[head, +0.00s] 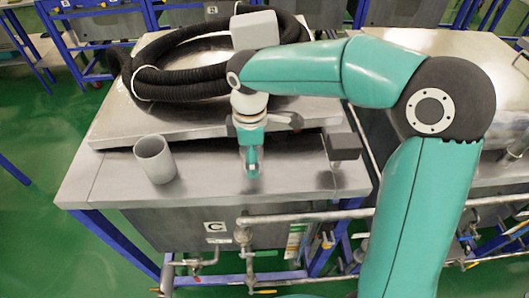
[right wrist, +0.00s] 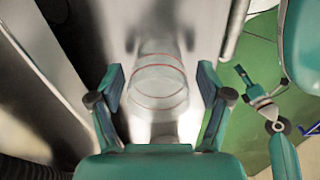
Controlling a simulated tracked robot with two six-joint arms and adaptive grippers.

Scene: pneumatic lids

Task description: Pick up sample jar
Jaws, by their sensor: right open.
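My right gripper is open and holds nothing. In the head view the right gripper (head: 250,163) points down over the front strip of the metal bench (head: 210,180). There the gripper largely hides the jar, and I cannot make out its outline.
A grey cup (head: 155,160) stands left of the gripper on the bench. A dark grey block (head: 344,147) is to its right. Behind is a raised metal lid (head: 115,122) with a coiled black hose (head: 180,85). Pipes (head: 300,217) run along the bench's front.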

